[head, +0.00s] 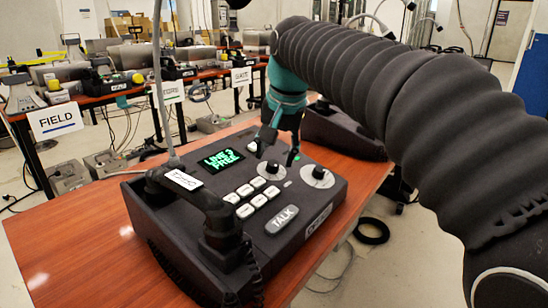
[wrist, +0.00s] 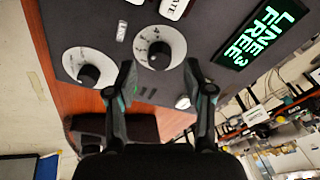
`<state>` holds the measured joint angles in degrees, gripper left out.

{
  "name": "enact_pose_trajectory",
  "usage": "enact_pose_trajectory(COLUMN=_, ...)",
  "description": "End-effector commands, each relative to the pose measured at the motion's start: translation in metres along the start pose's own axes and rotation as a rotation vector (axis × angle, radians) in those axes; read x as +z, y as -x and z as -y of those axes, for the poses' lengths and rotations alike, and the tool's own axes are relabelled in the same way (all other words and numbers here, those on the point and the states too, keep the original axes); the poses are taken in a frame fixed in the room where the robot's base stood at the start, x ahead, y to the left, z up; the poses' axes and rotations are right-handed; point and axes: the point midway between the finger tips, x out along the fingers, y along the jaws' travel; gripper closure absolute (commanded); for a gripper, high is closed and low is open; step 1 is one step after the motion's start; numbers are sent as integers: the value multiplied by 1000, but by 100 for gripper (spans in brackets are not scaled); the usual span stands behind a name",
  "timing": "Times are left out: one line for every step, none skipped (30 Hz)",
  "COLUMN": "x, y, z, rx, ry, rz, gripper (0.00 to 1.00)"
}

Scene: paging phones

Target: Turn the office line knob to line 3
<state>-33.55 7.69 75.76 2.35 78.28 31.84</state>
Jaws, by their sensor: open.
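A dark desk phone (head: 300,208) stands on the wooden table. Its screen (head: 222,160) reads "LINE 3 FREE" in green; the screen also shows in the wrist view (wrist: 261,34). Two black knobs on white dials sit on its top: one nearer the screen (head: 272,168), one at the right (head: 318,174). In the wrist view they are the middle knob (wrist: 159,54) and the left knob (wrist: 89,75). My gripper (head: 276,154) is open, its fingertips (wrist: 159,66) on either side of the knob nearer the screen. Contact and the dial marks cannot be made out.
White keys (head: 250,196) and a TALK button (head: 282,219) lie in front of the knobs. More phones stand on a table behind, with a FIELD sign (head: 55,121). Bare table shows at left.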

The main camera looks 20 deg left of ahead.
Motion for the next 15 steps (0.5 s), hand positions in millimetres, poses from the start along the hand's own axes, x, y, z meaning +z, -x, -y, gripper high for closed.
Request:
enact_pose_trajectory(x=-1, y=10, z=0, rx=-2, ry=0, rz=-4, gripper=48)
enact_pose_trajectory(x=-1, y=16, z=0, rx=-2, ry=0, rz=-4, gripper=48)
enact_pose_trajectory(x=-1, y=24, z=0, rx=-2, ry=-1, rz=-4, gripper=48)
enact_pose_trajectory(x=-1, y=31, z=0, rx=-2, ry=-1, rz=-4, gripper=48)
enact_pose_trajectory(x=-1, y=37, z=0, rx=-2, ry=-1, rz=-4, gripper=48)
enact_pose_trajectory(x=-1, y=45, z=0, rx=-2, ry=-1, rz=-5, gripper=48)
enact_pose_trajectory(x=-1, y=51, z=0, rx=-2, ry=-1, rz=-4, gripper=48)
enact_pose_trajectory(x=-1, y=57, z=0, rx=-2, ry=-1, rz=-5, gripper=48)
enact_pose_trajectory(x=-1, y=64, z=0, rx=-2, ry=-1, rz=-4, gripper=48)
enact_pose_trajectory(x=-1, y=69, z=0, rx=-2, ry=-1, rz=-4, gripper=48)
enact_pose_trajectory(x=-1, y=73, z=0, rx=-2, ry=-1, rz=-4, gripper=48)
enact_pose_trajectory(x=-1, y=79, z=0, rx=-2, ry=-1, rz=-4, gripper=48)
enact_pose_trajectory(x=-1, y=83, z=0, rx=-2, ry=-1, rz=-4, gripper=48)
enact_pose_trajectory(x=-1, y=86, z=0, rx=-1, ry=-1, rz=-3, gripper=48)
enact_pose_trajectory(x=-1, y=90, z=0, rx=-1, ry=-1, rz=-3, gripper=48)
